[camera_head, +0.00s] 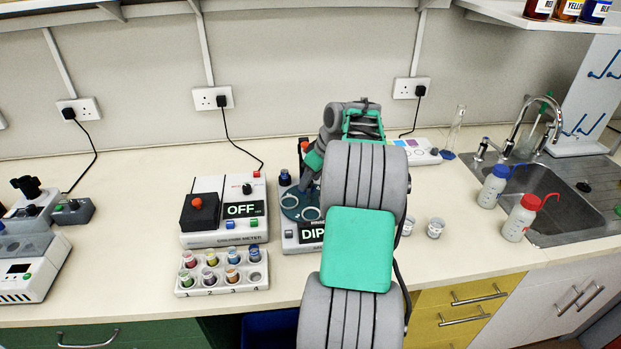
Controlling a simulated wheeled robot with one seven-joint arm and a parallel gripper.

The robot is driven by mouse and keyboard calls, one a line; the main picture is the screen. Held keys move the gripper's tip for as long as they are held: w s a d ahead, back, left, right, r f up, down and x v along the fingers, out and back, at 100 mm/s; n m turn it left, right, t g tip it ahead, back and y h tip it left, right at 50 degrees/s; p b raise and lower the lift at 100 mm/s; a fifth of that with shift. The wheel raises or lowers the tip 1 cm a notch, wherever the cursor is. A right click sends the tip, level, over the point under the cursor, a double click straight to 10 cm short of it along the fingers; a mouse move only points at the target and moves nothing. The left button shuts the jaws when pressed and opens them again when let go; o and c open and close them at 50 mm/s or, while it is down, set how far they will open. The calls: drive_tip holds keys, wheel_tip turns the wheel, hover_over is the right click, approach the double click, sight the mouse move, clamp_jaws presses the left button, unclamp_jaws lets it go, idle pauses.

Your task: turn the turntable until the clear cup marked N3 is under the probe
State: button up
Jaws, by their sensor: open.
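The turntable (291,204), a dark blue disc, sits on a white device with a screen reading "DIP" (311,233), left of my arm. A round cup rim (311,213) shows at the disc's front right; I cannot read any mark on it. The cup marked N3 cannot be picked out. My gripper (306,186) is open, with its fingers low over the turntable's right side; whether they touch it is unclear. The probe cannot be made out, and my arm hides the right part of the device.
Left of the turntable stands a white meter reading "OFF" (243,210), with a rack of coloured vials (222,271) in front. Small cups (435,228) stand right of my arm. Two wash bottles (520,218) stand by the sink (550,208).

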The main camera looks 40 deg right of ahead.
drive_tip(key=shift+c, duration=0.5)
clamp_jaws()
drive_tip(key=shift+r, duration=0.1)
idle(0.8)
